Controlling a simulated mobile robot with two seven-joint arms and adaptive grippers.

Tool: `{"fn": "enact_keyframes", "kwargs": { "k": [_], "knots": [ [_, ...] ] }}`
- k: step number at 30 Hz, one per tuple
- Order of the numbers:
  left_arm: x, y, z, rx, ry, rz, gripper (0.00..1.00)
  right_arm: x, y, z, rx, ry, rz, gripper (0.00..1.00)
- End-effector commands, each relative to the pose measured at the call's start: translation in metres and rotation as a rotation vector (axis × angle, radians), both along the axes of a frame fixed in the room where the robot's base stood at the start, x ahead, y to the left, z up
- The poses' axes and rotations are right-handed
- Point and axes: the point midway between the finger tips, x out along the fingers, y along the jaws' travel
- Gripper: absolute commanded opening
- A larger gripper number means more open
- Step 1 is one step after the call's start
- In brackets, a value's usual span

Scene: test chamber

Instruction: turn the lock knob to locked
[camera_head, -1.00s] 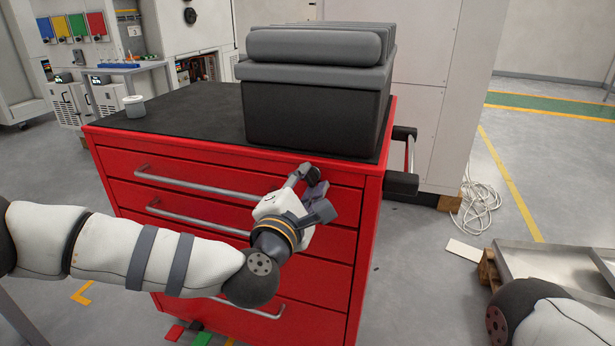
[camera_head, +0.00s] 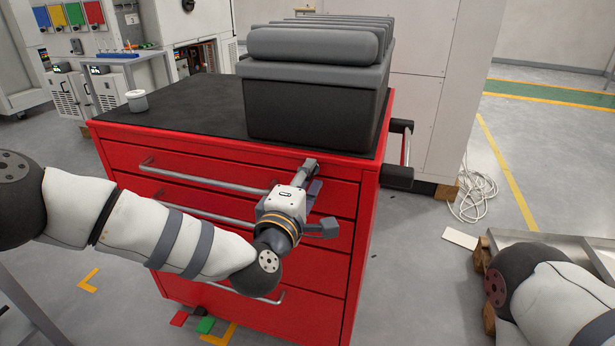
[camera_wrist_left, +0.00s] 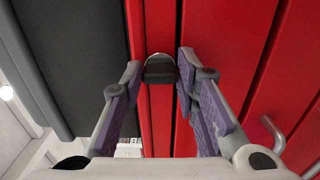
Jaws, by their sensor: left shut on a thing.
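The lock knob (camera_wrist_left: 160,70) is a dark, round-topped piece on the red front of the tool cabinet (camera_head: 235,160), near the top right corner of its face. In the left wrist view it sits between the fingertips. My left gripper (camera_wrist_left: 160,66) is shut on the knob, with one purple-padded finger on each side. In the head view the left gripper (camera_head: 311,168) reaches the cabinet front just below the top edge, and its fingers mostly hide the knob. I cannot read any lock marking. My right gripper is out of view.
A large dark case (camera_head: 315,105) stands on the black cabinet top, with a small white cup (camera_head: 136,101) at left. Drawer handles (camera_head: 200,176) stick out left of the gripper. A dark side handle (camera_head: 398,176) projects at right. White cables (camera_head: 473,192) lie on the floor.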

Motion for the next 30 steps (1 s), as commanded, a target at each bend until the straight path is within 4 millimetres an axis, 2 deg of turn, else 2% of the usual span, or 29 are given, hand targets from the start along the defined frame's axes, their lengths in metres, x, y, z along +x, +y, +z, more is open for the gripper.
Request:
{"fn": "enact_keyframes", "kwargs": {
  "k": [12, 13, 15, 25, 28, 30],
  "knots": [
    [0.0, 0.0, 0.0, 0.007, -0.003, 0.001, 0.0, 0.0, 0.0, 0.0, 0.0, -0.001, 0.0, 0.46],
    [0.0, 0.0, 0.0, 0.007, -0.003, 0.001, 0.35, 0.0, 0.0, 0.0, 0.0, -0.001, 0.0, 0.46],
    [0.0, 0.0, 0.0, 0.006, -0.003, 0.0, 0.48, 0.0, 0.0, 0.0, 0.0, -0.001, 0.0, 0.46],
    [-0.004, 0.001, 0.0, 0.005, -0.001, -0.001, 0.48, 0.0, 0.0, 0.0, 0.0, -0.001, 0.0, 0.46],
    [-0.021, 0.007, 0.0, 0.005, 0.0, -0.002, 0.48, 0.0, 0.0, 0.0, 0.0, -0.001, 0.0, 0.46],
    [-0.04, 0.013, -0.001, 0.005, 0.003, -0.003, 0.48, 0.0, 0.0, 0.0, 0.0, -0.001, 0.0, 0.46]
  ]
}}
